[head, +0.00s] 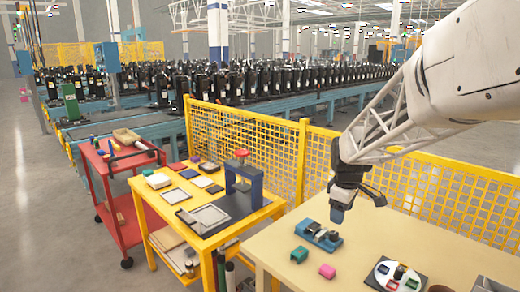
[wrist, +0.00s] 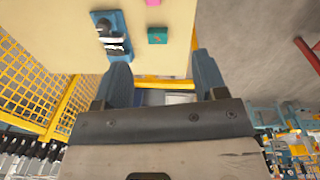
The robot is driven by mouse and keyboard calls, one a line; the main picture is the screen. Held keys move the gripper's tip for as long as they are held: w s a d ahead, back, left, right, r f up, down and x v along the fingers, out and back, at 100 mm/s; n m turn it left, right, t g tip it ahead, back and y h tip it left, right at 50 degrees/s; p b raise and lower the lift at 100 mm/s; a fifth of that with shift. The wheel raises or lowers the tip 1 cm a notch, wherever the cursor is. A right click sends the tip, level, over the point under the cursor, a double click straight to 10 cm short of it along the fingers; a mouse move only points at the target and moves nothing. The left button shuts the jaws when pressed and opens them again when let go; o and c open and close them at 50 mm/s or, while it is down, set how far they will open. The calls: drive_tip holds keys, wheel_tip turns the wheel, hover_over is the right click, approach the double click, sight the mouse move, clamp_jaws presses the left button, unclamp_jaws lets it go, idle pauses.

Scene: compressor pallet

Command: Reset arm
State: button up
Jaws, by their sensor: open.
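My gripper (head: 340,206) hangs from my white arm in the head view, above the far left part of the cream table (head: 410,235). In the wrist view my gripper (wrist: 160,80) shows its two blue fingers apart with nothing between them. A blue fixture (head: 318,236) with dark and light parts lies on the table below the gripper; it also shows in the wrist view (wrist: 105,22). A green block (head: 299,254) and a pink block (head: 327,271) lie near it, apart from the gripper. The wrist view shows the green block (wrist: 157,35) near the table edge.
A yellow table (head: 165,217) with trays and a press (head: 243,180) stands left. Yellow mesh fencing (head: 250,135) runs behind. A red cart (head: 118,205) stands further left.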

drive_tip(key=s+a+r+m, duration=0.1)
drive_tip(key=s+m, duration=0.2)
drive_tip(key=s, duration=0.8)
drive_tip(key=s+a+m+t, duration=0.1)
drive_tip(key=s+m, duration=0.3)
drive_tip(key=s, duration=0.7)
drive_tip(key=s+a+r+m, duration=0.1)
drive_tip(key=s+a+m, duration=0.1)
drive_tip(key=s, duration=0.9)
drive_tip(key=shift+a+r+m, duration=0.3)
drive_tip(key=shift+a+m, duration=0.1)
drive_tip(key=shift+m, duration=0.5)
